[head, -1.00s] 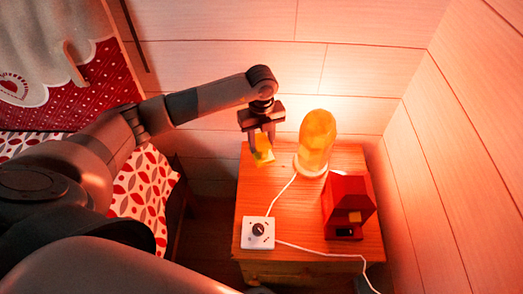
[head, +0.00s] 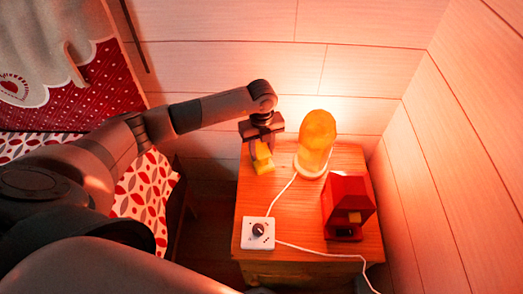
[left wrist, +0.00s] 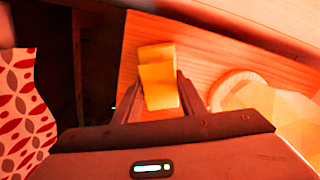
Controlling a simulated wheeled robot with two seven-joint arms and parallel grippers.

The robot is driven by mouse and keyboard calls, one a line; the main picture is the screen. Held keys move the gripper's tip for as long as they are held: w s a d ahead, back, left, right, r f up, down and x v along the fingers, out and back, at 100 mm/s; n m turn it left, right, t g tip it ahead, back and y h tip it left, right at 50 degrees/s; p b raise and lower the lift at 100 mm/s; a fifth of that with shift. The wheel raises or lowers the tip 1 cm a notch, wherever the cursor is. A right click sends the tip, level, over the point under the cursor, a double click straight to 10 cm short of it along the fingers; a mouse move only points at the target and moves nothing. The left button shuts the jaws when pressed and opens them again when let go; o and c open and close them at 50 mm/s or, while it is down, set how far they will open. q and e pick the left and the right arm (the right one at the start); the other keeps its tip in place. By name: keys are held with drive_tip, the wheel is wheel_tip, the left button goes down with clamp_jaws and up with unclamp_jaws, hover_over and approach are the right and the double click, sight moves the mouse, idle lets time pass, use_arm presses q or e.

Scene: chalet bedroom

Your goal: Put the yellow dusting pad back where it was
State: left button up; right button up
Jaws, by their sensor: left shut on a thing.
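The yellow dusting pad (head: 263,165) is at the back left corner of the wooden nightstand (head: 292,205), left of the glowing lamp. My left gripper (head: 260,150) points down and is shut on the pad. In the left wrist view the pad (left wrist: 157,76) shows between the two fingers (left wrist: 158,92), over the nightstand's wood (left wrist: 200,52). The pad's lower end is at or very near the top; I cannot tell whether it touches. My right gripper is not in view.
The orange lamp (head: 317,140) stands close right of the pad. A white dimmer box (head: 258,232) with a cord lies at the front left, and a red house-shaped box (head: 347,203) at the right. A bed (head: 146,190) is at the left. The nightstand's middle is mostly clear.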

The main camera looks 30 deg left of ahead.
sight(261, 150)
use_arm(q)
drive_tip(key=shift+f, duration=0.1)
drive_tip(key=o, duration=0.8)
drive_tip(key=shift+o, duration=0.8)
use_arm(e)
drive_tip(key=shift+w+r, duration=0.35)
use_arm(q)
drive_tip(key=shift+r, duration=0.5)
wheel_tip(261, 150, up, 11)
drive_tip(key=shift+b, duration=0.3)
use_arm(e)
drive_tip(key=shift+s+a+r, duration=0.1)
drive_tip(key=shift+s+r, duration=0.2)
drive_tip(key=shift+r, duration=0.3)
